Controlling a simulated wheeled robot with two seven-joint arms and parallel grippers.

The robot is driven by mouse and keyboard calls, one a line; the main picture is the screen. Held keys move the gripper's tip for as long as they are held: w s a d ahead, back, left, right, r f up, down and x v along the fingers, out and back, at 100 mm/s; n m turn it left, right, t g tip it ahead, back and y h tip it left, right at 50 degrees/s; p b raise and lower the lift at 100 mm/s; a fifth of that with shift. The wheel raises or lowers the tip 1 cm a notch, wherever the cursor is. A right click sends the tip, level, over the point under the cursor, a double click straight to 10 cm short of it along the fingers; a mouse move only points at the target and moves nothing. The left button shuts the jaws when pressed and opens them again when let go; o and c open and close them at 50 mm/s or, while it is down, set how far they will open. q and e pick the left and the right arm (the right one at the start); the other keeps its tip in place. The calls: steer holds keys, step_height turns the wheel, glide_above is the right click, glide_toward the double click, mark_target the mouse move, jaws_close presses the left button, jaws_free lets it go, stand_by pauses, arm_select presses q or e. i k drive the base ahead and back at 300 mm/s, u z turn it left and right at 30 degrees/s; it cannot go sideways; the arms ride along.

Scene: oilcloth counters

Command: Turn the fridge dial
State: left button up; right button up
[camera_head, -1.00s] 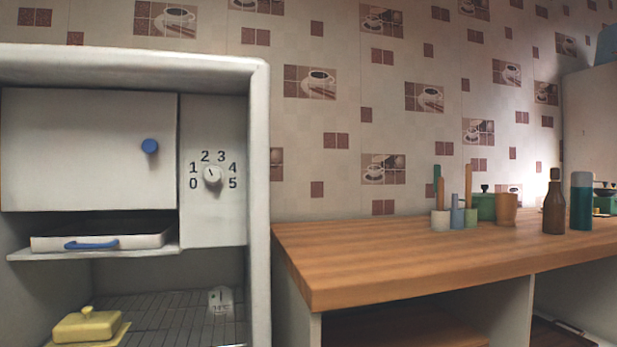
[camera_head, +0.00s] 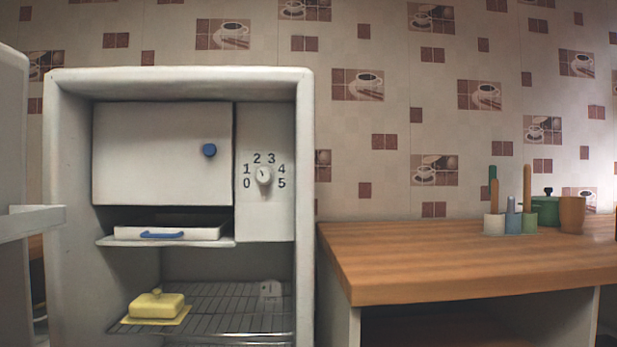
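The fridge (camera_head: 304,200) stands open at the left of the head view. Its dial (camera_head: 264,176) is a small round white knob on a pale panel at the upper right inside. The numbers 0 to 5 curve around the dial, and a small dark mark on the knob points up and slightly left, near the 2. Neither of my grippers is in view, and nothing touches the dial.
The open fridge door (camera_head: 12,190) stands at the left edge. Inside are a freezer flap (camera_head: 160,155) with a blue knob, a tray (camera_head: 205,233), and a yellow butter dish (camera_head: 157,305) on a wire shelf. A wooden counter (camera_head: 430,260) extends right, its front clear.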

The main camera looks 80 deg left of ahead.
mark_target(264, 175)
steer(key=i, duration=0.65)
steer(key=u, duration=2.55)
